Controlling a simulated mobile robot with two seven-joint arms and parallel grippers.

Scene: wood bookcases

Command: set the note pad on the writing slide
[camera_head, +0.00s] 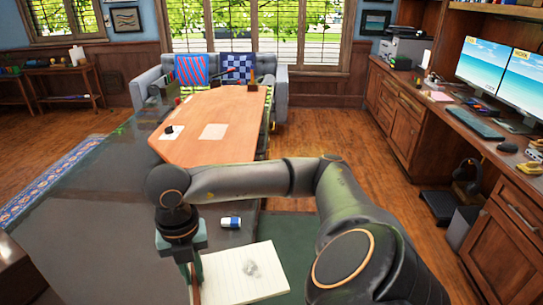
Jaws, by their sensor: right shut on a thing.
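The note pad (243,277) is a cream ruled pad at the bottom centre, with a small pale grey mark or scrap on it. My right gripper (195,277) points down at the pad's left edge and is shut on it. Its fingertips are partly hidden. A dark green flat surface (287,238) lies beneath and behind the pad; it may be the writing slide, but I cannot tell for sure. I cannot tell whether the pad touches it. My right arm covers part of this area. My left gripper is out of view.
A long wooden table (220,145) with papers stands beyond. A wooden desk with monitors (485,66) runs along the right. Open floor (330,125) lies between.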

